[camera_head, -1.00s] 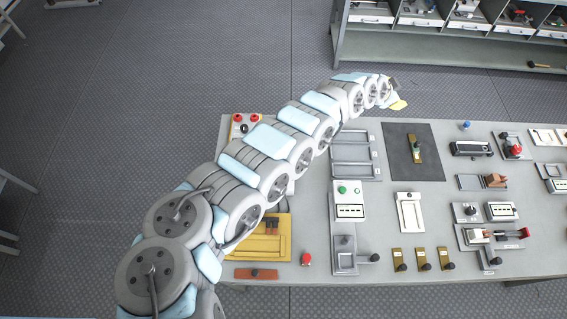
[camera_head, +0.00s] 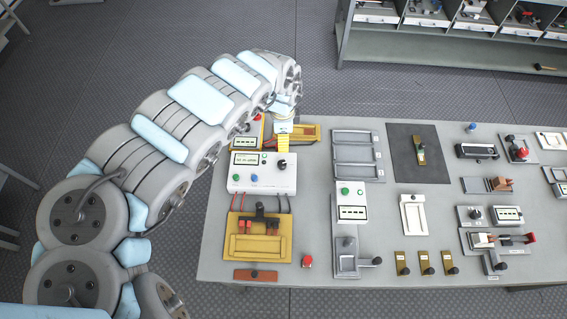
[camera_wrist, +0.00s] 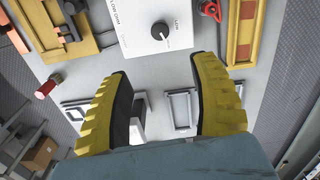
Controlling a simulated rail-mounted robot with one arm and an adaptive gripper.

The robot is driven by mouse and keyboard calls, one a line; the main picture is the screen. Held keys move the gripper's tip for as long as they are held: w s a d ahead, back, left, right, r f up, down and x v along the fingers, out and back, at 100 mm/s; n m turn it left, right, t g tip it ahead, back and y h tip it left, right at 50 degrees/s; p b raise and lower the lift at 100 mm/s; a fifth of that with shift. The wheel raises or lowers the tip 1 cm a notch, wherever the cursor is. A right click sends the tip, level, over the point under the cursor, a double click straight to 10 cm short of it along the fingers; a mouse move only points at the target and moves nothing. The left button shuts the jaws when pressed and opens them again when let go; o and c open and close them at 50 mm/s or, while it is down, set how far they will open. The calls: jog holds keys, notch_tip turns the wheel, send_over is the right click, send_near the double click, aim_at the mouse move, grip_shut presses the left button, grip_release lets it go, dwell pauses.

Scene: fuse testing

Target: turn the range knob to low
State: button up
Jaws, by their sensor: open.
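The range knob (camera_head: 282,164) is a black knob with a white dial on the right part of a white meter box (camera_head: 262,185). In the wrist view the knob (camera_wrist: 160,30) shows beyond my fingertips, on the box's white face (camera_wrist: 140,48), with a small white pointer mark. In the head view my gripper (camera_head: 284,127) is near the box's back edge, behind the knob.
A yellow fuse holder (camera_head: 258,240) with wires stands in front of the box. Another yellow unit (camera_head: 303,133) and a red button (camera_head: 258,117) stand close behind it. A grey three-slot tray (camera_head: 357,155) is to the right. Bare table lies between box and tray.

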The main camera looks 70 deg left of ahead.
aim_at(283, 163)
notch_tip(283, 163, down, 14)
jog(key=shift+w+d+f+b, duration=0.15)
jog(key=shift+f+b, duration=0.1)
jog(key=shift+b, duration=0.3)
jog(key=shift+f, duration=1.05)
grip_shut()
